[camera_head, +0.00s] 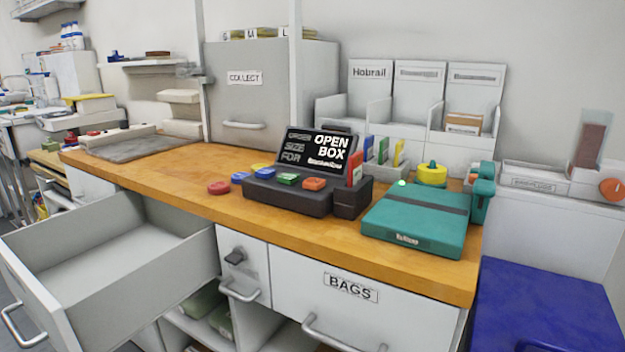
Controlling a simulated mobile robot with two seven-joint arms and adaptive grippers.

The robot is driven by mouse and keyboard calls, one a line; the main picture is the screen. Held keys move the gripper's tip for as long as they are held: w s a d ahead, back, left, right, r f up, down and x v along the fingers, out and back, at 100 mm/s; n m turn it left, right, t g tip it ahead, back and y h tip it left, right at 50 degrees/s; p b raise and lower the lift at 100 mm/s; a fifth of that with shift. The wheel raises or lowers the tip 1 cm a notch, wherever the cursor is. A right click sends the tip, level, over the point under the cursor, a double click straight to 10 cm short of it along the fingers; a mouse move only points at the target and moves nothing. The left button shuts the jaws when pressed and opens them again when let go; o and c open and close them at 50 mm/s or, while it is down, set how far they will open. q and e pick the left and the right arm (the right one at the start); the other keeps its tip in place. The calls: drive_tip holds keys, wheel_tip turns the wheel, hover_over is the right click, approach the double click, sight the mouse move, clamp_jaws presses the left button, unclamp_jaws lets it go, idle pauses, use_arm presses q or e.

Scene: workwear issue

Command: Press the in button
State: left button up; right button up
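A dark terminal (290,196) stands on the wooden counter, with a tilted screen (318,148) showing white text that includes "OPEN BOX". On its base are a blue button (265,173), a green button (288,179) and an orange button (314,184). No label reading "in" is legible, so I cannot tell which is the in button. Neither of my grippers is in view.
A teal box (415,219) sits right of the terminal. An open empty drawer (110,255) juts out at the left front. The shut BAGS drawer (365,305) is below the counter. A blue bin lid (545,308) is at right. The counter's (170,180) left-middle is clear.

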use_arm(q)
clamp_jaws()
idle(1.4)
